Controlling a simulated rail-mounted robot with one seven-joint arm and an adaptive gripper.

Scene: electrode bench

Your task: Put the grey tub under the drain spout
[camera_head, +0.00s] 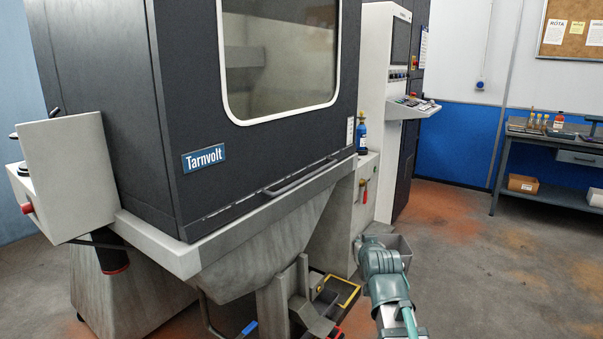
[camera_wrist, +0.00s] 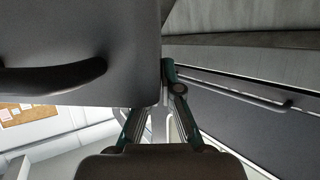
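The grey tub (camera_head: 402,248) is off the floor at the lower middle right, just beyond my gripper (camera_head: 378,246). In the wrist view a large grey tub body (camera_wrist: 80,35) with a dark curved handle fills the upper left. My gripper's fingers (camera_wrist: 160,98) appear closed on the tub's edge: one finger lies along its right side, the other disappears behind it. The exact contact is hidden. A red-handled tap (camera_head: 364,189) is on the pale side cabinet. A dark downward spout with a red ring (camera_head: 115,268) hangs at the left. I cannot tell which is the drain spout.
The dark Tarnvolt machine (camera_head: 290,140) and its sloping pale hopper (camera_head: 240,240) fill the left and middle. A yellow-edged black tray (camera_head: 345,292) and other parts sit beneath. A control panel (camera_head: 414,106) juts out behind. The floor at right is clear up to the workbench (camera_head: 560,178).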

